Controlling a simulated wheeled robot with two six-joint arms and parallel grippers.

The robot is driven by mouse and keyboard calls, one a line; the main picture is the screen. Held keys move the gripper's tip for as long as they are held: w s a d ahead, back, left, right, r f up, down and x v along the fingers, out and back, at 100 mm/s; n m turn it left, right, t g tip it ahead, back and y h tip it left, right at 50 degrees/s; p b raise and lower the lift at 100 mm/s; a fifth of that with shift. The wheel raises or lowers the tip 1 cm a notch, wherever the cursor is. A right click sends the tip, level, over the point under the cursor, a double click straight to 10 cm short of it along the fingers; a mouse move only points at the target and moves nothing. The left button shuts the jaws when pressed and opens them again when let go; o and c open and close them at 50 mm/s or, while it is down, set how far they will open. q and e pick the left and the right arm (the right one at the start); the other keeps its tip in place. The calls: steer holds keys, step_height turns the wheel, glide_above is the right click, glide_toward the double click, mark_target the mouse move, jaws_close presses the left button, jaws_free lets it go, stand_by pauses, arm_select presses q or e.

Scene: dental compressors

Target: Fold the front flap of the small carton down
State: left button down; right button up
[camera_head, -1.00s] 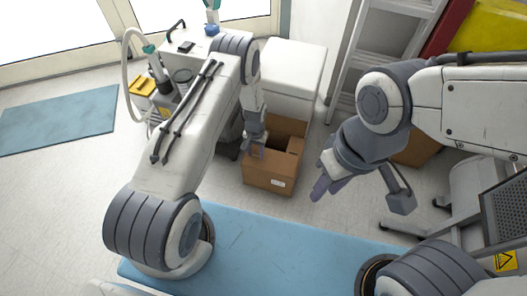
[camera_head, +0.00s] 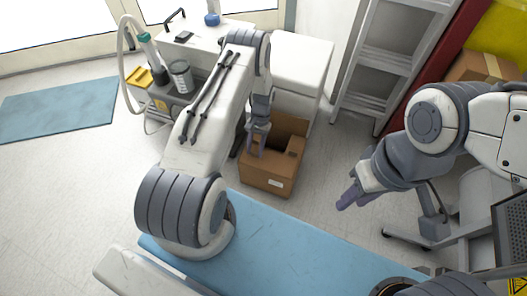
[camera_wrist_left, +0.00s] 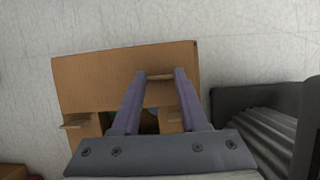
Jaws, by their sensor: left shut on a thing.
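The small carton (camera_head: 268,182) stands open on the floor, a white label on its near wall. My left gripper (camera_head: 257,141) reaches down over its left near part. In the left wrist view, my left gripper (camera_wrist_left: 160,74) has its two fingers over a broad brown carton panel (camera_wrist_left: 95,78). A narrow brown strip lies between the fingertips, and the gripper is shut on this part of the carton. I cannot tell whether it is the front flap. Smaller flaps show at the opening, which my gripper partly hides. My right gripper (camera_head: 349,196) hangs right of the carton, apart from it; its opening is unclear.
A blue padded surface (camera_head: 265,240) lies in front of the carton. A white cabinet (camera_head: 300,65) stands behind it, with a wheeled cart (camera_head: 180,90) to the left. A ladder (camera_head: 372,75) stands at back right.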

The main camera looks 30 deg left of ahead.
stand_by(0.4)
arm_select(q)
steer(key=shift+c, duration=2)
jaws_free()
steer(key=p+v, duration=0.3)
steer(key=v, duration=0.7)
steer(key=shift+r, duration=0.25)
steer(key=shift+w, duration=0.1)
